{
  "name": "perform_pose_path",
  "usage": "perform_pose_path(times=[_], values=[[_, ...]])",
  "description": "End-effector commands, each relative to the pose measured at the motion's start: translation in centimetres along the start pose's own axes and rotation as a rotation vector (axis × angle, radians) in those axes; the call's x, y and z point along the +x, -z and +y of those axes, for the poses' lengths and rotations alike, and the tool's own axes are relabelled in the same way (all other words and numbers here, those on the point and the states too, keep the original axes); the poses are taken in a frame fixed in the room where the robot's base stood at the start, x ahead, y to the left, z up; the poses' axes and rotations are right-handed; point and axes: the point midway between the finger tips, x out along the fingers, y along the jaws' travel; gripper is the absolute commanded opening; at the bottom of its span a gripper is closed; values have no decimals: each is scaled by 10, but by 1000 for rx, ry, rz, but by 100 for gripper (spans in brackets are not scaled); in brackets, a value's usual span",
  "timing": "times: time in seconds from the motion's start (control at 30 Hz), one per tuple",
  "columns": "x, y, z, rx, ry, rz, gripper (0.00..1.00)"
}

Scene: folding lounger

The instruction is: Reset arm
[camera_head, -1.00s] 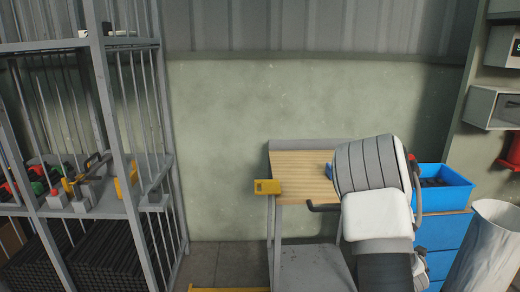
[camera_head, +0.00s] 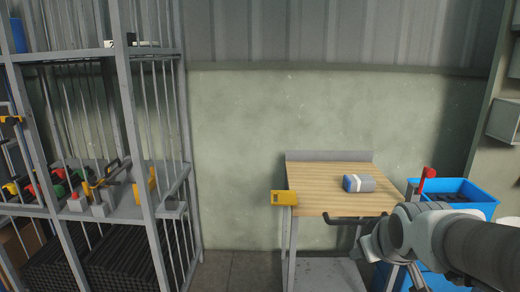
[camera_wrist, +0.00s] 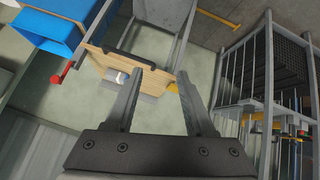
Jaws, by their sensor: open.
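My gripper (camera_wrist: 160,82) shows in the wrist view with its two dark fingers apart and nothing between them. In the head view my arm reaches in from the lower right, and the fingers cannot be made out there. A small blue and grey rolled bundle (camera_head: 358,183) lies on the wooden tabletop (camera_head: 318,186), apart from my arm. The bundle also shows small, near the left finger, in the wrist view (camera_wrist: 121,77).
A metal shelf rack (camera_head: 150,160) stands left. Open wall space lies between rack and table.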

Motion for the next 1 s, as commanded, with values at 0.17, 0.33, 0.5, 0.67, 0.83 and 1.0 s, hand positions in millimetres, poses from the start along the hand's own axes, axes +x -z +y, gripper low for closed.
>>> perform_pose_path(times=[0.17,0.33,0.5,0.67,0.83,1.0], values=[[-54,-32,-39,109,76,-90,55],[-93,-65,-68,181,118,-180,55],[-131,-67,-75,216,134,-236,55],[-156,-44,-67,214,134,-235,55],[-188,-16,-56,213,133,-235,55],[-219,11,-47,213,133,-234,55]])
